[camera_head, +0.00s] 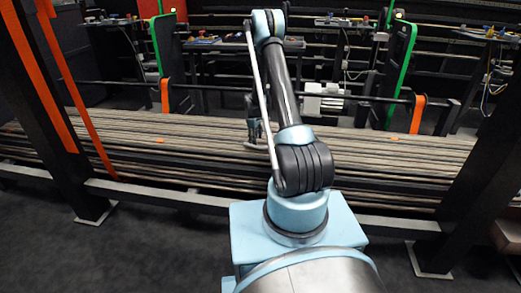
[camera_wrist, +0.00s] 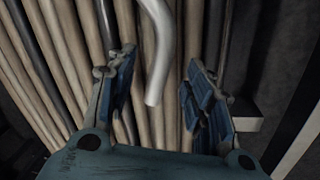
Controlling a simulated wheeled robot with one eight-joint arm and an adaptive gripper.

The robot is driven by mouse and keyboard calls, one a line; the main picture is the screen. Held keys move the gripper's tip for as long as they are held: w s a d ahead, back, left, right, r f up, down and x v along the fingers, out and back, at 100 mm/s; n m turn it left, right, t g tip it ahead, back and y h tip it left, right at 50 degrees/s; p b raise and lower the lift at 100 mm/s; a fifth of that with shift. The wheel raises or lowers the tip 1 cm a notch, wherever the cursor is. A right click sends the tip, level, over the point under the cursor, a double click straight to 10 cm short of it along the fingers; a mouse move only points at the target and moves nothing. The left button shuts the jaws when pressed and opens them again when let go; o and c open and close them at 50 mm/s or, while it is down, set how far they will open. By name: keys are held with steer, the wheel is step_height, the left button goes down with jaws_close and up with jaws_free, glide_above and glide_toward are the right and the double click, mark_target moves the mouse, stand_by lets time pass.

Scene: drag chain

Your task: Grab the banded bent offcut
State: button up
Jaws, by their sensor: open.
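In the wrist view a pale bent tube (camera_wrist: 163,50), which looks like the bent offcut, comes down from the top edge. Its lower end lies in the gap between the fingers, with space visible on both sides. I cannot make out a band on it. My gripper (camera_wrist: 161,66) is open, with blue pads facing the tube. I cannot pick out the offcut there.
Long bars (camera_head: 400,155) lie stacked across a dark rack, and they also fill the left of the wrist view (camera_wrist: 50,40). A rack beam (camera_head: 160,196) runs along the front. Dark posts (camera_head: 55,110) stand at both sides. Green-edged uprights (camera_head: 402,75) stand behind.

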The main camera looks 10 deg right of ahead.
steer(key=shift+w+f, duration=0.15)
steer(key=shift+f, duration=1.35)
steer(key=shift+w+f, duration=0.15)
steer(key=shift+f, duration=1.3)
steer(key=shift+c, duration=0.4)
jaws_close()
